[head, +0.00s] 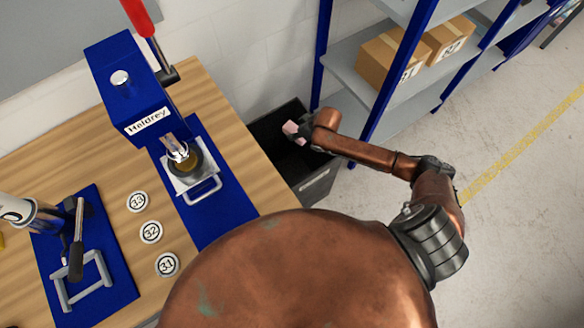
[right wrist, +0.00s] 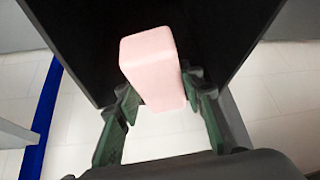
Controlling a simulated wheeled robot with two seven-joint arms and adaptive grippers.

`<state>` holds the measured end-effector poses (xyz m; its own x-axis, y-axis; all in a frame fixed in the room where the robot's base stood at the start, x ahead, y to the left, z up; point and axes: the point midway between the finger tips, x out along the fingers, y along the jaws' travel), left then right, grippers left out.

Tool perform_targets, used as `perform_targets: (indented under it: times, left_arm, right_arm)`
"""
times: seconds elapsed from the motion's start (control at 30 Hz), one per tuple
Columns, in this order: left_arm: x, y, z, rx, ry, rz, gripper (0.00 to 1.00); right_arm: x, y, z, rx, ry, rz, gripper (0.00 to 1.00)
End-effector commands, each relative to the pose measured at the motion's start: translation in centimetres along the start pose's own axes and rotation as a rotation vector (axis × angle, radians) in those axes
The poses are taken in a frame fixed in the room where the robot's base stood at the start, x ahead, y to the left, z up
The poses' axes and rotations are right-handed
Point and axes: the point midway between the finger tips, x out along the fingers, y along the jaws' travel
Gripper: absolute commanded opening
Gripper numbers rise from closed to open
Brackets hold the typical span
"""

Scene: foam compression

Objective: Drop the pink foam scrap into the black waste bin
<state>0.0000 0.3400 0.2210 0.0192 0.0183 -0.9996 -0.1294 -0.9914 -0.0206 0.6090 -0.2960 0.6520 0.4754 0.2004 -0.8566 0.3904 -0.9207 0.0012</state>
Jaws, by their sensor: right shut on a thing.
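The pink foam scrap (head: 290,128) is a small pale pink block held in my right gripper (head: 299,135), over the opening of the black waste bin (head: 316,186). The bin stands on the floor between the table's right edge and the shelf. In the right wrist view the foam scrap (right wrist: 150,70) sits between the two fingers of my right gripper (right wrist: 160,108), with the dark bin (right wrist: 85,35) behind it. Its far end is hidden. My left gripper is not in view.
A blue press (head: 128,85) with a red-handled lever stands on the wooden table (head: 222,100). Several numbered discs (head: 150,231) lie beside a second blue base (head: 110,255). A blue-framed shelf (head: 345,58) with cardboard boxes (head: 388,62) rises just behind the bin. Floor at right is clear.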

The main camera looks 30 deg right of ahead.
Motion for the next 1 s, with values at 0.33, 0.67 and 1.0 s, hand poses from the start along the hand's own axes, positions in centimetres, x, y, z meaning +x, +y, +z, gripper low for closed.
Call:
perform_targets:
  times: [0.33,0.67,1.0]
  left_arm:
    - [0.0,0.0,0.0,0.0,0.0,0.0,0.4]
    - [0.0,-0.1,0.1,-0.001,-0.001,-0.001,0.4]
    - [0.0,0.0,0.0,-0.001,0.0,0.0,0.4]
  right_arm:
    - [0.0,0.0,0.0,0.0,0.0,0.0,0.56]
    - [-0.5,0.0,0.0,0.0,0.0,0.0,0.56]
    - [-6.8,0.1,0.1,-0.002,0.0,0.0,0.56]
